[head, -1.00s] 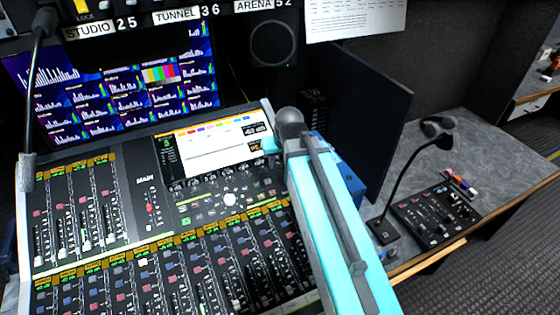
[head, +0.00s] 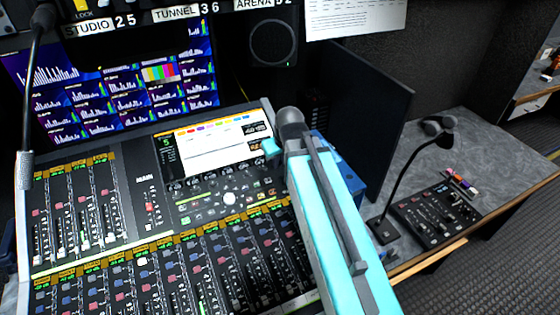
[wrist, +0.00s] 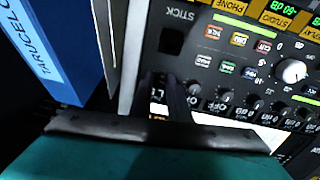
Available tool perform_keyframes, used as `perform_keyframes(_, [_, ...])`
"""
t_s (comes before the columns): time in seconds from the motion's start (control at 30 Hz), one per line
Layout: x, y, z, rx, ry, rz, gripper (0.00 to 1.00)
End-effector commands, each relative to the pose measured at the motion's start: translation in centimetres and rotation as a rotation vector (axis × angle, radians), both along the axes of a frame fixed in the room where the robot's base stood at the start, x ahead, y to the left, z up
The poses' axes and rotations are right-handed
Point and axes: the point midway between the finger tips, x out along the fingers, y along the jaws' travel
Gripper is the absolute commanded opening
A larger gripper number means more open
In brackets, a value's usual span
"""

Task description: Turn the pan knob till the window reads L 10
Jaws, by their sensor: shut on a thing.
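My gripper (wrist: 165,95) is in the wrist view, with its two dark fingers closed together at the console panel, just below a dark square marked STICK. The pan knob is hidden between the fingers, so I cannot see its pointer. A small lit patch (wrist: 157,108) with pale characters, perhaps the window, shows beside the left finger; the fingers cover part of it and I cannot read it fully. In the head view, my arm hides the fingers; only a small teal part (head: 271,147) shows by the right edge of the console screen (head: 215,138).
Other small knobs (wrist: 222,97) run in a row close to the right of the fingers, with a white trackball (wrist: 292,71) beyond. A blue binder (wrist: 62,55) stands close on the left. A gooseneck microphone (head: 420,170) and small panel (head: 437,215) stand right of my arm.

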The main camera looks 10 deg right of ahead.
Motion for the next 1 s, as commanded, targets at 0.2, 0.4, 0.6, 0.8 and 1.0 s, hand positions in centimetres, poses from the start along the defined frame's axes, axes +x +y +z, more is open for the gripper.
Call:
perform_keyframes(0.2, [-0.04,-0.01,-0.08,-0.056,-0.012,0.133,0.0])
perform_keyframes(0.4, [-0.04,-0.02,-0.07,-0.094,-0.02,0.225,0.0])
perform_keyframes(0.6, [-0.04,-0.01,-0.05,-0.111,-0.023,0.269,0.0])
perform_keyframes(0.8, [-0.03,0.0,-0.03,-0.114,-0.023,0.275,0.0])
perform_keyframes(1.0, [-0.03,0.01,-0.04,-0.114,-0.023,0.274,0.19])
